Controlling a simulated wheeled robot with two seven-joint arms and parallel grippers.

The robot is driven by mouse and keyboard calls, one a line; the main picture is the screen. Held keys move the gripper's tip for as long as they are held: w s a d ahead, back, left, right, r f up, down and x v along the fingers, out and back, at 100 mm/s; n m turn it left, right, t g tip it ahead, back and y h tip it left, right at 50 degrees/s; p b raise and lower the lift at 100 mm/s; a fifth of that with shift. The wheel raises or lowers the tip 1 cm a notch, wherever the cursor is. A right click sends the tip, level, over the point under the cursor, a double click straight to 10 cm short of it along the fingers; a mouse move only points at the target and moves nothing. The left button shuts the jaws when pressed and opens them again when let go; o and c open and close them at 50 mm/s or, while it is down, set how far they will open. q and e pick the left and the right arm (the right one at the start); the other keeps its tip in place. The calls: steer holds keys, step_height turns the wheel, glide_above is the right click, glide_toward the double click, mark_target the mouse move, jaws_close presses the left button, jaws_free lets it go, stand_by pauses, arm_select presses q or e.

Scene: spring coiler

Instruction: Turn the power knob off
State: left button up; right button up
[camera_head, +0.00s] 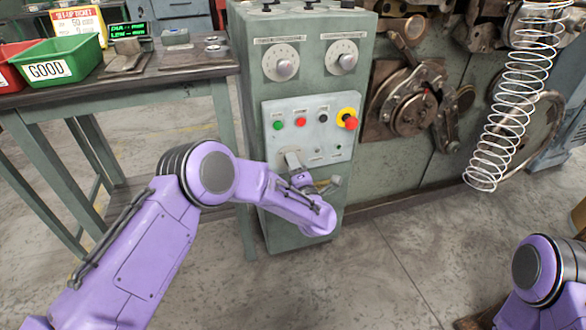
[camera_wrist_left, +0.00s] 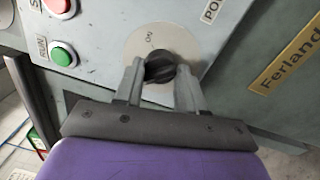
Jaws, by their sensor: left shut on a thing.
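The power knob (camera_wrist_left: 160,66) is a small black knob on a pale round plate (camera_wrist_left: 185,42) on the grey control panel. The word ON shows on the plate above the knob in the left wrist view; any other marking is hidden. My left gripper (camera_head: 293,163) is at the lower left of the panel (camera_head: 335,112) and hides the knob in the head view. Its two grey fingers are shut on the knob, one on each side. My right arm shows at the lower right of the head view, but its gripper is not in view.
Green (camera_head: 278,125), red (camera_head: 300,122) and black (camera_head: 322,117) buttons and a red emergency stop (camera_head: 350,121) sit above my left gripper. Two dials are higher up. A table (camera_head: 140,88) with bins stands left; a large wire spring (camera_head: 505,100) hangs right.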

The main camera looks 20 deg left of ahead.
arm_select(q)
steer(key=shift+f, duration=0.1)
stand_by(0.3)
steer(key=o, duration=1)
steer(key=shift+o, duration=0.2)
steer(key=shift+s+d, duration=0.1)
steer(key=p+v, duration=0.1)
steer(key=v, duration=0.9)
steer(key=shift+s, duration=0.25)
steer(key=shift+d, duration=0.1)
